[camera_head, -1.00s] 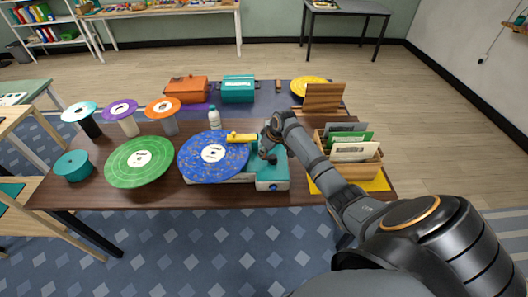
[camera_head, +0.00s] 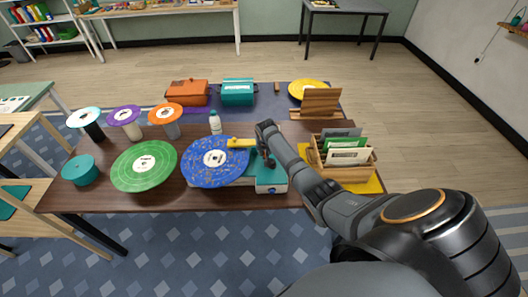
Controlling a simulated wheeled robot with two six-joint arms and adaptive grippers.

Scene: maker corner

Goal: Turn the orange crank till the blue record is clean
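The blue record (camera_head: 196,171) lies flat on the teal and white record-cleaning machine (camera_head: 271,184) at the middle of the table. Light specks are scattered over its blue surface, around a white label. A yellow arm (camera_head: 241,142) reaches over the record's right edge. My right gripper (camera_head: 268,160) points down at the machine's right part, just right of the yellow arm. Its fingers are small and dark here, so I cannot tell whether they are open or shut. I cannot make out the orange crank; my gripper and wrist cover that area. My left gripper is not in view.
A green record (camera_head: 130,176) lies left of the blue one. A white bottle (camera_head: 215,124) stands behind. Orange (camera_head: 183,93) and teal (camera_head: 237,96) boxes stand at the back.

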